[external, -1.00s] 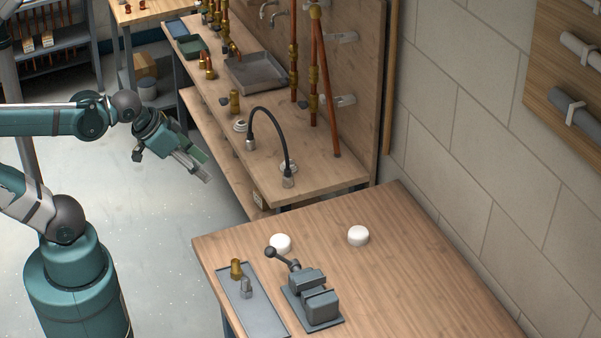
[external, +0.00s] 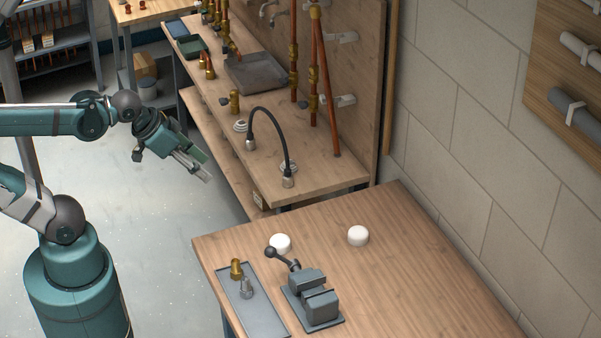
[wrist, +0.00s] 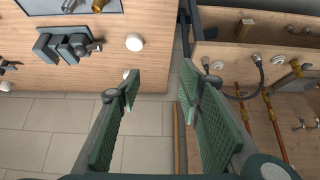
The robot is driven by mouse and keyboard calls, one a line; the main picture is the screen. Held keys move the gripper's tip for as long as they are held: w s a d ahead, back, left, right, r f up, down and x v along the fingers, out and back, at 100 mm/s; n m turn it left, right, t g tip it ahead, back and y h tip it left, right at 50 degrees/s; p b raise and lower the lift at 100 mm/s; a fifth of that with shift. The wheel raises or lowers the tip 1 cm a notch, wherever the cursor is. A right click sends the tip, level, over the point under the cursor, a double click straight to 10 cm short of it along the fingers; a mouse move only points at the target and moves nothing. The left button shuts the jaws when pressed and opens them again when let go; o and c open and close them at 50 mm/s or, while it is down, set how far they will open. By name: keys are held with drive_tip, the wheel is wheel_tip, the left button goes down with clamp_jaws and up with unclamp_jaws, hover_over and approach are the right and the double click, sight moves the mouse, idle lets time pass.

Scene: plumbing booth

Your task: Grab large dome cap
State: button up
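Two white dome caps stand on the wooden table in the external view, about alike in size there. The left dome cap (external: 280,242) is beside the vise handle, and the right dome cap (external: 358,236) is farther toward the wall. In the wrist view the cap near the handle (wrist: 134,42) is in clear sight, while the other cap (wrist: 126,74) is partly hidden behind my left finger. I cannot tell for sure which is the large one. My gripper (external: 204,174) is open and empty in the air, left of the table and apart from both caps.
A grey vise (external: 312,298) and a tray (external: 254,313) with brass and grey fittings are on the table (external: 420,270). A pipe bench (external: 330,185) with a black curved hose (external: 268,115) stands behind. The table's right part is clear.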

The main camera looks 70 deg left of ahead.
drive_tip(key=o, duration=0.6)
drive_tip(key=shift+w+r, duration=0.1)
